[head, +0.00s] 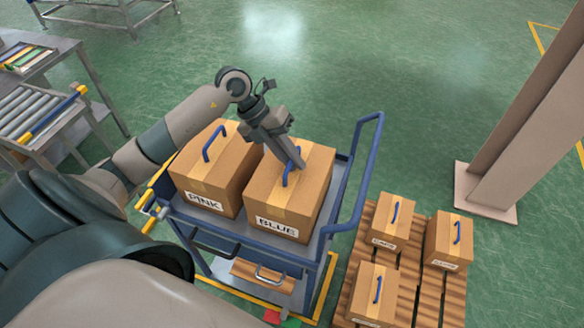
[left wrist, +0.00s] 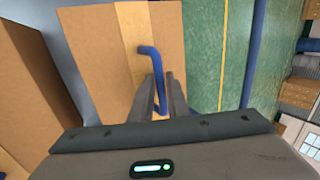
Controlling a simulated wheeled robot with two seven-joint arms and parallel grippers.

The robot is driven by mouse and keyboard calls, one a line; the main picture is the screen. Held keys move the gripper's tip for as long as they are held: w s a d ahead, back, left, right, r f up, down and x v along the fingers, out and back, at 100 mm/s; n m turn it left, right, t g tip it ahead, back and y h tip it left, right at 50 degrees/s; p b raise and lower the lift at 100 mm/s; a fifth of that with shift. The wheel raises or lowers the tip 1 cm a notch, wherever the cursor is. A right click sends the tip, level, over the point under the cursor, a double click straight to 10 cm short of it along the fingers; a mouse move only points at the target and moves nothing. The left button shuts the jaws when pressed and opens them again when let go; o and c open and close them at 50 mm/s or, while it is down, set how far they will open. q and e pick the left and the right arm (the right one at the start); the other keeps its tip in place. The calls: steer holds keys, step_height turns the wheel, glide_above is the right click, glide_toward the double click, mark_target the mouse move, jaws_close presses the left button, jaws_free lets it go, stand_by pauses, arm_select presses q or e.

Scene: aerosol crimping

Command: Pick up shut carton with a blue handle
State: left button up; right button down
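The shut carton marked BLUE (head: 285,205) stands on the blue cart and has a blue handle (head: 291,167) on its taped top. It fills the middle of the left wrist view (left wrist: 165,30), where its handle (left wrist: 152,55) shows. My left gripper (head: 290,160) reaches down onto that handle. In the left wrist view its two fingers (left wrist: 162,92) are close together, one on each side of the handle, and appear shut on it. The carton seems to rest on the cart; its underside is hidden. My right gripper is not in view.
A carton marked PINK (head: 212,170), also with a blue handle, stands close to the left. The cart's blue rail (head: 366,175) rises at the right. Small cartons (head: 392,222) sit on a wooden pallet (head: 428,305). A roller table (head: 35,115) is at the left.

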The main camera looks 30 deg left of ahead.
arm_select(q)
jaws_close()
stand_by(1.2)
steer(key=shift+w+r, duration=0.15)
